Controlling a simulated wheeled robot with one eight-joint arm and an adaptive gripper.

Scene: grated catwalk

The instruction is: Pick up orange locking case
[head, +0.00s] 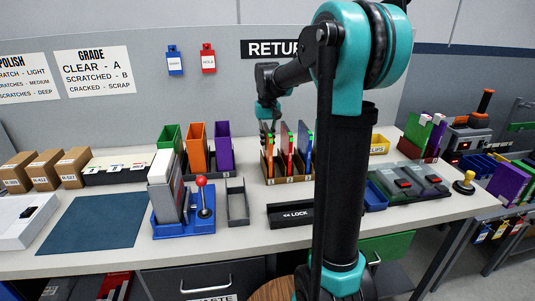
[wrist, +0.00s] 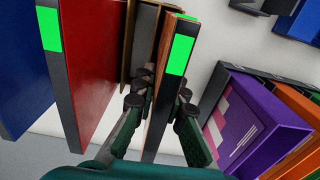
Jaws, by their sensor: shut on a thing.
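The orange locking case (head: 269,143) stands upright at the left of a row of thin cases in a small rack (head: 290,180). In the wrist view its dark edge with a bright green patch (wrist: 180,55) and its orange-brown side (wrist: 158,85) show. My gripper (wrist: 160,103) is shut on this case, with one finger on each side; it also shows from above in the head view (head: 267,122). A red case (wrist: 95,60) and a blue case (wrist: 22,70) stand beside it. The lower part of the held case is hidden.
Green, orange and purple bins (head: 198,147) stand left of the rack. A blue base with a red-knobbed lever (head: 203,200) and a grey tray (head: 237,203) are nearer. A black LOCK block (head: 290,215) lies in front. My arm hides part of the counter.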

